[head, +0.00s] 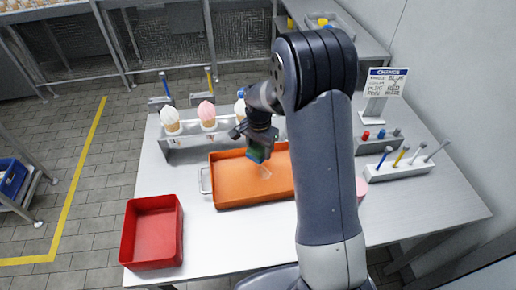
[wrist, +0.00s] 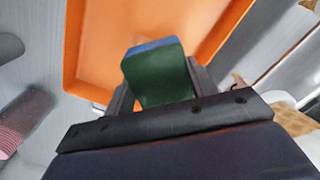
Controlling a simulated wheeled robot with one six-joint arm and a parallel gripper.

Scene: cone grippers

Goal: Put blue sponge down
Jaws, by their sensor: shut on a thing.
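My gripper (head: 258,141) is shut on a sponge (head: 256,154) and holds it over the orange tray (head: 216,204). In the wrist view the sponge (wrist: 157,75) sits between the gripper fingers, with a dark green face and a blue far edge. The orange tray (wrist: 85,45) shows beyond it there. The sponge's lower end appears above the tray floor; whether it touches the tray I cannot tell. My arm hides the right part of the tray.
A red bin (head: 152,232) stands at the table's front left. Ice cream cones, a white one (head: 170,120) and a pink one (head: 206,114) among them, stand in a rack behind the tray. A holder with coloured sticks (head: 398,170) and a sign (head: 384,88) are at right.

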